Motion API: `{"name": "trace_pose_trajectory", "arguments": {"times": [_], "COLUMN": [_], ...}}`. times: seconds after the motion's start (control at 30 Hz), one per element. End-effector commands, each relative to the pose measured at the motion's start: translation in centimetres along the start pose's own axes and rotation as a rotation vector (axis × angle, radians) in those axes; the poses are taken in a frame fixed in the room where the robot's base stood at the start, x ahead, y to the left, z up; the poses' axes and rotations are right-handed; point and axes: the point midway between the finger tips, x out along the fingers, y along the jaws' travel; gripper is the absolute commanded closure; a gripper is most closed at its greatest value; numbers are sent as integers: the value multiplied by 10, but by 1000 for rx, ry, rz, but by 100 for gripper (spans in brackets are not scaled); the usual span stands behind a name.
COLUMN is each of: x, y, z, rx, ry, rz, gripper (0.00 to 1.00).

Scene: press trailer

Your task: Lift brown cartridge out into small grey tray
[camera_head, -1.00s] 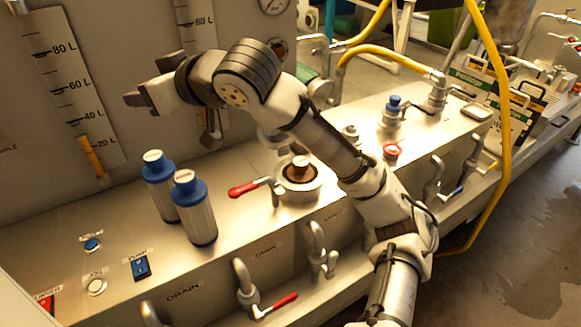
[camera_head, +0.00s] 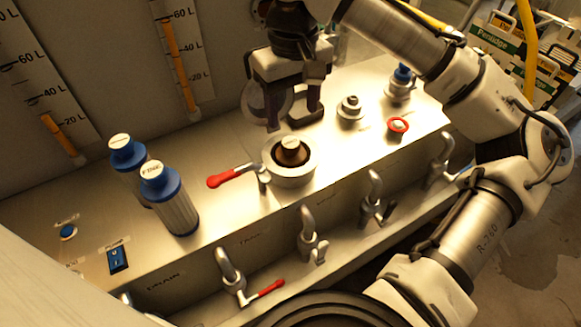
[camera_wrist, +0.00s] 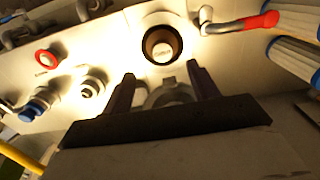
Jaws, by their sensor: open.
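The brown cartridge (camera_head: 291,146) sits upright in a round metal housing (camera_head: 290,181) on the bench, its pale labelled top showing. It also shows in the wrist view (camera_wrist: 162,47), inside a dark ring. My gripper (camera_head: 288,124) is open and empty, pointing down just behind and above the housing. In the wrist view, my gripper (camera_wrist: 160,73) has its two fingers apart, and the cartridge lies beyond the tips, not between them. I cannot make out the small grey tray in the present views.
A red-handled valve (camera_head: 228,178) stands left of the housing. Two blue-capped filters (camera_head: 174,205) stand further left. A metal fitting (camera_head: 350,112) and a red ring (camera_head: 398,127) are to the right. A round grey disc (camera_head: 256,103) is behind my gripper.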

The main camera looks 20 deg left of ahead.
Motion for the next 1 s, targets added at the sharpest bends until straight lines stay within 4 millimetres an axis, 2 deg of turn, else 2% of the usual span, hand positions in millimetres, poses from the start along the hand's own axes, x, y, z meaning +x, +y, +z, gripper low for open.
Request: {"name": "trace_pose_trajectory", "arguments": {"times": [0.1,0.33,0.6,0.9,1.0], "x": [16,31,69,76,75], "y": [0,-2,-4,-4,-4], "z": [0,0,0,0,0], "rx": [1,-1,0,0,0], "ry": [-1,0,1,2,2], "rz": [1,0,0,0,0], "gripper": [40,40,40,40,53]}}
